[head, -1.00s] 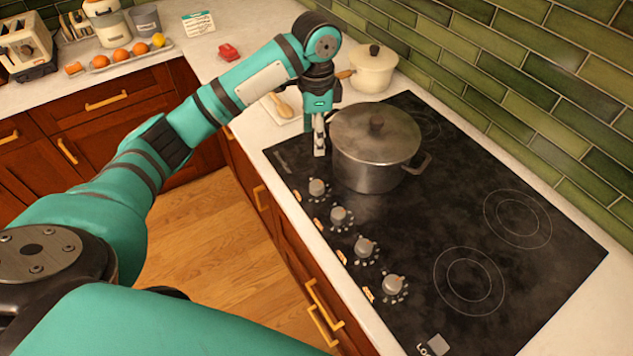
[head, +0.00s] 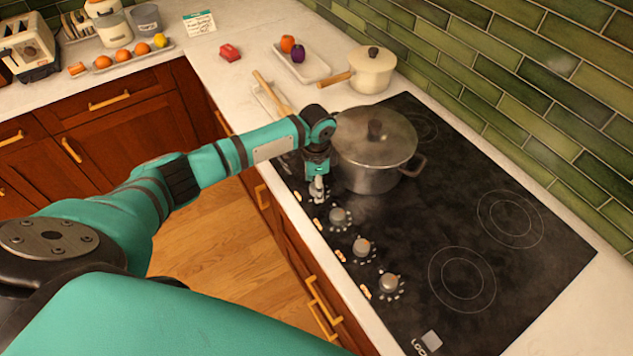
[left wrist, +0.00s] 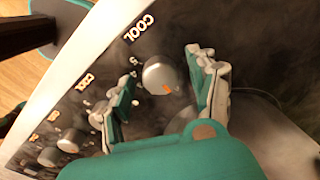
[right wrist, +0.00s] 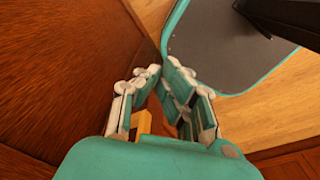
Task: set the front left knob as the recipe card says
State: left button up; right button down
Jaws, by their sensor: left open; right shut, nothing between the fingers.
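Grey round knobs run in a row along the near-left edge of the black cooktop (head: 440,205). My left gripper (head: 318,190) is open and points down at the farthest knob of the row. My right gripper (right wrist: 165,82) is shut and empty, low by the wooden cabinet fronts.
A lidded steel pot (head: 372,155) stands close beside my left gripper. Other knobs (head: 340,217) follow towards the viewer. A yellow drawer handle (right wrist: 142,122) is near my right gripper.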

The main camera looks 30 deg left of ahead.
pick_arm(q)
jog(key=shift+f, duration=0.15)
jog(key=shift+c, duration=0.7)
jog(key=c, duration=1)
